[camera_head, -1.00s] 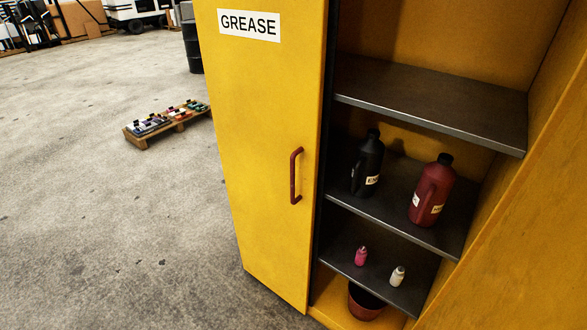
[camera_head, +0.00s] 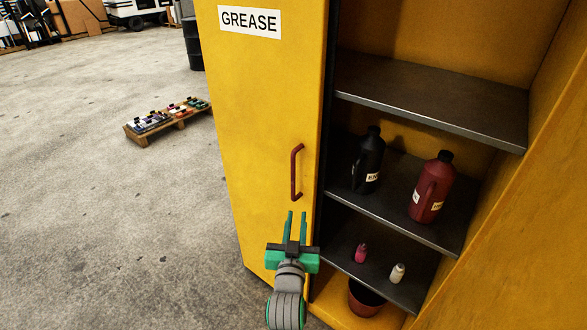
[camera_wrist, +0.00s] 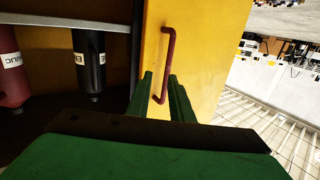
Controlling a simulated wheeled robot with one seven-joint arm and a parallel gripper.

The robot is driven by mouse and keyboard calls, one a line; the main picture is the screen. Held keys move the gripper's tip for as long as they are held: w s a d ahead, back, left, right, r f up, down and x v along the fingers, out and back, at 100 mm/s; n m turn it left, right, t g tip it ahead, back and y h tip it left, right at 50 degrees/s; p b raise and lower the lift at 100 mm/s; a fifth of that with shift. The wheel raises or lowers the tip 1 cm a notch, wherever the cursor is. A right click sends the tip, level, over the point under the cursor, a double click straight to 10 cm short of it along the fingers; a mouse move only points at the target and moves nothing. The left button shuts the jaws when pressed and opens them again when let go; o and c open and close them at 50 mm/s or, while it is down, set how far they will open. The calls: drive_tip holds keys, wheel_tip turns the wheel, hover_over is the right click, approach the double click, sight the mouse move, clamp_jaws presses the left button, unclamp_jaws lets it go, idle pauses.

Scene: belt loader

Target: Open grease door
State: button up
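The yellow grease door (camera_head: 260,110) carries a white label reading GREASE (camera_head: 249,21) and stands on the left of the cabinet. Its dark red vertical handle (camera_head: 296,172) is near the door's right edge. My gripper (camera_head: 296,216) is in front of the door, just below the handle in the head view, with its two green fingers apart and nothing between them. In the wrist view the door (camera_wrist: 203,50) and the handle (camera_wrist: 166,65) lie ahead, and the handle's lower end shows between the fingertips (camera_wrist: 161,76). I cannot tell whether the fingers touch it.
The cabinet's right side is open, with dark shelves (camera_head: 430,95). A black jug (camera_head: 367,160), a red jug (camera_head: 431,188), small pink (camera_head: 361,253) and white (camera_head: 397,273) bottles and a pot (camera_head: 366,298) stand inside. A pallet (camera_head: 170,125) lies on the floor at left.

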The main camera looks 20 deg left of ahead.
approach(293, 168)
drive_tip(key=f, duration=0.1)
drive_tip(key=x, duration=1)
drive_tip(key=shift+w+a+r, duration=0.15)
drive_tip(key=shift+w+r, duration=0.2)
drive_tip(key=shift+r, duration=0.05)
clamp_jaws()
